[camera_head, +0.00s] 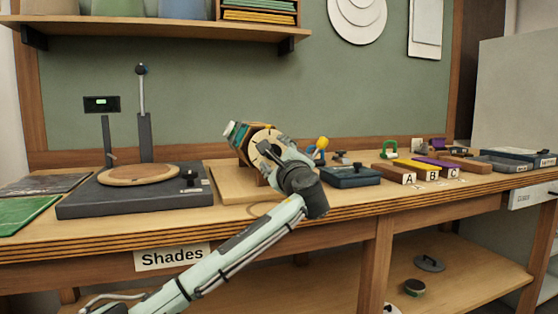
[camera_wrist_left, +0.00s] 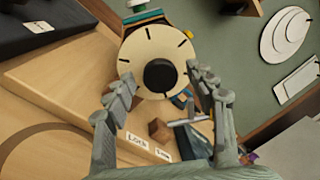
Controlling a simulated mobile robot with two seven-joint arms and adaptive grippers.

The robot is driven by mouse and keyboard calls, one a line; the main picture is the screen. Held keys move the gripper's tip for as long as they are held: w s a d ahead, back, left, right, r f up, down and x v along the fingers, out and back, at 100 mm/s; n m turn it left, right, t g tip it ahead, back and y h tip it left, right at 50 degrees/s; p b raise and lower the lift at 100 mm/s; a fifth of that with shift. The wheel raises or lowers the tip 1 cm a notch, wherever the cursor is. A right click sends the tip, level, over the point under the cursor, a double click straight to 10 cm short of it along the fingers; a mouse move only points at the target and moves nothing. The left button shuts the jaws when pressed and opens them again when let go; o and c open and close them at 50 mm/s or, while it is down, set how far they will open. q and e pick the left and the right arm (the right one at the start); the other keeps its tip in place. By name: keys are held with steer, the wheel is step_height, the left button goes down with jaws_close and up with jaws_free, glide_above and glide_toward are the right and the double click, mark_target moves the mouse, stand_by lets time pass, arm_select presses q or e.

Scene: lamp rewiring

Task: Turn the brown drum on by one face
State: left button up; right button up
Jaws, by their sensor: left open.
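The drum (camera_head: 240,137) stands on a light wooden board (camera_head: 228,188) near the middle of the bench, partly hidden behind my left gripper (camera_head: 271,150). Teal and brown parts show at its edge. In the left wrist view, its round cream end face (camera_wrist_left: 152,42) has dark tick marks and a black knob (camera_wrist_left: 160,76) at the centre. My left gripper (camera_wrist_left: 165,82) is open, with its fingers on either side of the knob, in front of the face. I cannot tell whether the fingers touch it. My right gripper is out of view.
A dark base with a round wooden plate (camera_head: 138,174) stands left of the drum. A dark blue box (camera_head: 350,176) and blocks lettered A, B and C (camera_head: 396,174) lie to the right. The shelf (camera_head: 150,28) hangs above. A "Lock" label (camera_wrist_left: 137,141) lies below the drum.

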arm_select(q)
steer(key=v, duration=1.1)
steer(key=shift+s, duration=0.25)
steer(key=shift+d, duration=0.15)
